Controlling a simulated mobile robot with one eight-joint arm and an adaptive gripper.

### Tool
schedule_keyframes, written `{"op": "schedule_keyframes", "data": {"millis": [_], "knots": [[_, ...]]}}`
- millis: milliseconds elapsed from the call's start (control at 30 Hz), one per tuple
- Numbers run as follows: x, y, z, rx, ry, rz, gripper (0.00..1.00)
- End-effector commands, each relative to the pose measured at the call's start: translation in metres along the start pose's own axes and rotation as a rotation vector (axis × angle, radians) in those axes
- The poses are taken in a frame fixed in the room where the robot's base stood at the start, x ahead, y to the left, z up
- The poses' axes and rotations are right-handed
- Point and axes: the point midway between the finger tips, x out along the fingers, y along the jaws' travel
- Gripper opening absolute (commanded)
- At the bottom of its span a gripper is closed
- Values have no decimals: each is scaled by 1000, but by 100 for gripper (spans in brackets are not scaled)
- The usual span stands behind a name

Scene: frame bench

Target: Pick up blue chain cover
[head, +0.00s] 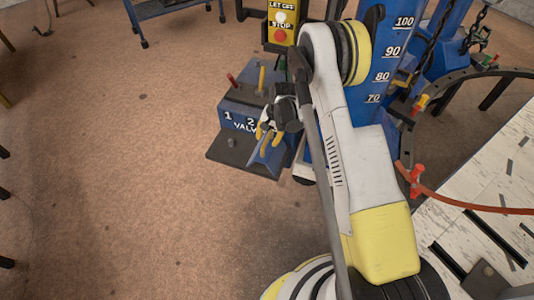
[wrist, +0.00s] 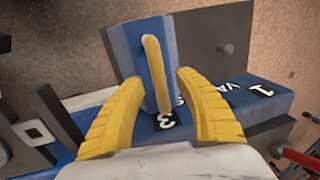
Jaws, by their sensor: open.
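A blue wedge-shaped piece with a yellow strip along its top (wrist: 125,45) is in the upper middle of the wrist view. It may be the blue chain cover, but I cannot tell for sure. It also shows in the head view (head: 266,158), low at the front of the blue valve block. My gripper (wrist: 158,82) is open, with one yellow finger on each side of this piece and nothing held. In the head view my gripper (head: 267,134) is just above the piece. I cannot tell whether the fingers touch it.
The blue valve block (head: 236,120) carries white numbers and a red and a yellow lever. A dark base plate (head: 228,151) lies at its foot. A blue column with a height scale (head: 372,50) stands close on the right. The brown floor at left is mostly clear.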

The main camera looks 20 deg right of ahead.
Motion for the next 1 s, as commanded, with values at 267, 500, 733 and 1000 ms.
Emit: {"op": "schedule_keyframes", "data": {"millis": [267,500,733,1000], "knots": [[4,0,0,0,0,0,34],[3,0,0,0,0,0,0],[3,-1,0,0,0,-1,0],[-18,-5,0,0,0,-1,0]]}}
